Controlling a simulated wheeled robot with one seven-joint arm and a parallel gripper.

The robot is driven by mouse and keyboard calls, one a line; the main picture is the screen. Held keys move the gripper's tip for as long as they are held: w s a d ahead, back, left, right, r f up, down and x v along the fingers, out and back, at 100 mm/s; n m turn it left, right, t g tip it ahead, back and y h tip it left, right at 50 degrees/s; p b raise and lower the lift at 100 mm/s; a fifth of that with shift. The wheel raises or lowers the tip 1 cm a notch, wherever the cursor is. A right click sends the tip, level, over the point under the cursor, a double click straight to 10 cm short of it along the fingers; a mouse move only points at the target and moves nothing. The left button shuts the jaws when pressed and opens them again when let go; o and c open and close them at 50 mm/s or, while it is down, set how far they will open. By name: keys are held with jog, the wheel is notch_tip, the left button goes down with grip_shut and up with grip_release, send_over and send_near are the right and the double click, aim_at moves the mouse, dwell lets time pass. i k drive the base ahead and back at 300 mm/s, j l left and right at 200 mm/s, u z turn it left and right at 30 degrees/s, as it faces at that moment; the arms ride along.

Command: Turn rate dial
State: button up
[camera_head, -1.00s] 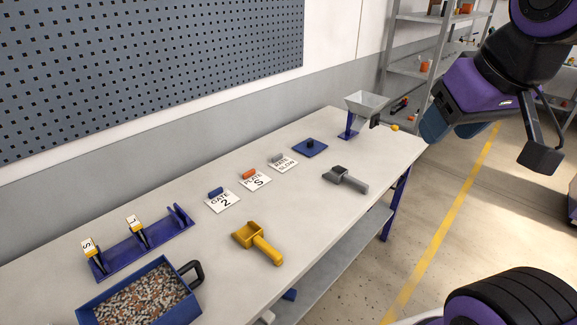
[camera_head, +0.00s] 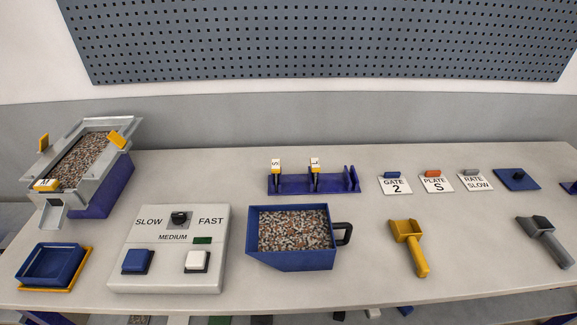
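The rate dial (camera_head: 180,218) is a small black knob at the top middle of a light grey control box (camera_head: 128,272) on the table. The box carries the words SLOW on the left, FAST on the right and MEDIUM below the dial. Which way the dial points is too small to tell. Below it are a blue button (camera_head: 138,261), a white button (camera_head: 198,261) and a small dark green display (camera_head: 202,240). A card (camera_head: 477,183) reading RATE SLOW stands to the right. My gripper is not in view now.
A feeder hopper of gravel (camera_head: 120,165) and a blue tray (camera_head: 50,265) are left of the box. A blue gravel bin (camera_head: 290,258), a plate rack (camera_head: 310,184), a yellow scoop (camera_head: 408,245) and a grey scoop (camera_head: 543,238) are right of it.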

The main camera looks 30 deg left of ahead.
aim_at(179, 218)
jog(key=u, duration=2.05)
